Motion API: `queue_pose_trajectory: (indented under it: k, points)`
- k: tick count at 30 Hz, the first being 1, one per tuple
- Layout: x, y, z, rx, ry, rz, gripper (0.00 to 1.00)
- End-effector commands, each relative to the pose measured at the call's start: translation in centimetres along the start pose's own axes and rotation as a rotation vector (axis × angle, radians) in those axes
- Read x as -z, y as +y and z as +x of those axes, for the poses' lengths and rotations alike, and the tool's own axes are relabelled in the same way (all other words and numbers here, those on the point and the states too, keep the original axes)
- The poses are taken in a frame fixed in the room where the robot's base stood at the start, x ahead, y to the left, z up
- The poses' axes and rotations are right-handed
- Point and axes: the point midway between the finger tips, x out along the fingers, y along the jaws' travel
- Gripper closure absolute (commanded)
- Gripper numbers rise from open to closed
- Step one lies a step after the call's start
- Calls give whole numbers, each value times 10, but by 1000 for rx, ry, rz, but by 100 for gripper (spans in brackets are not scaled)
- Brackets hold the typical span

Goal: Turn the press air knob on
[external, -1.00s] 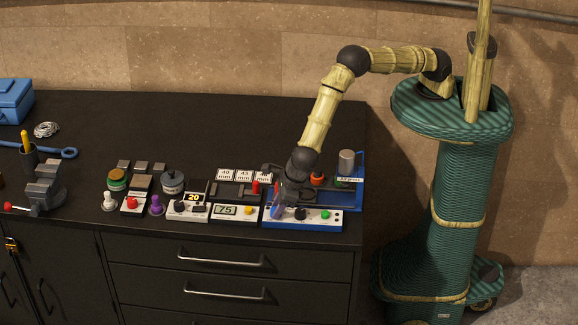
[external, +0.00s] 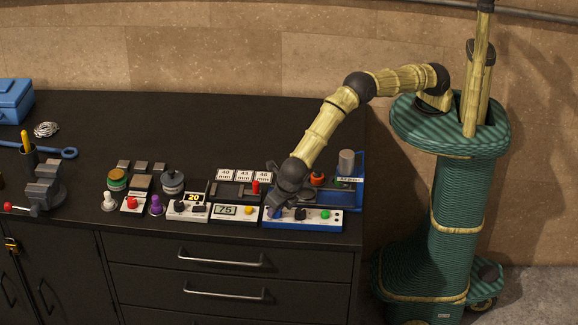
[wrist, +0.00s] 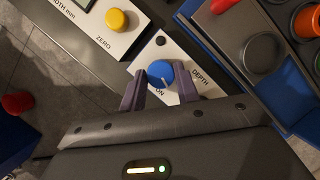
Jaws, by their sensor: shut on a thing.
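The round blue air knob (wrist: 161,72) sits on a white panel (wrist: 190,60) in the wrist view. My gripper (wrist: 160,82) has a finger on each side of it and is shut on it. The word ON shows just below the knob, partly between the fingers. A small pale mark shows on the knob, but its exact direction is hard to read. In the external view my gripper (external: 277,209) is down at the left end of the press's white-and-blue front panel (external: 310,224). My wrist hides the knob there.
A yellow ZERO button (wrist: 117,20) is on the neighbouring gauge panel, left of my gripper. The DEPTH label is right of my fingers. In the external view a black knob (external: 300,214) and a green button (external: 325,214) stand close on the right. A red-orange part (external: 317,179) is behind.

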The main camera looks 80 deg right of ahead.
Motion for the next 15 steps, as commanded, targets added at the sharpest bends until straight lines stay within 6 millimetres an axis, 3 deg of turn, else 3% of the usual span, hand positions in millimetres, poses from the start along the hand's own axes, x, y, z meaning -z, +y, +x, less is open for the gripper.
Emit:
queue_pose_trajectory:
  k: [15]
  points:
    - [0,3,2,163,27,394,91]
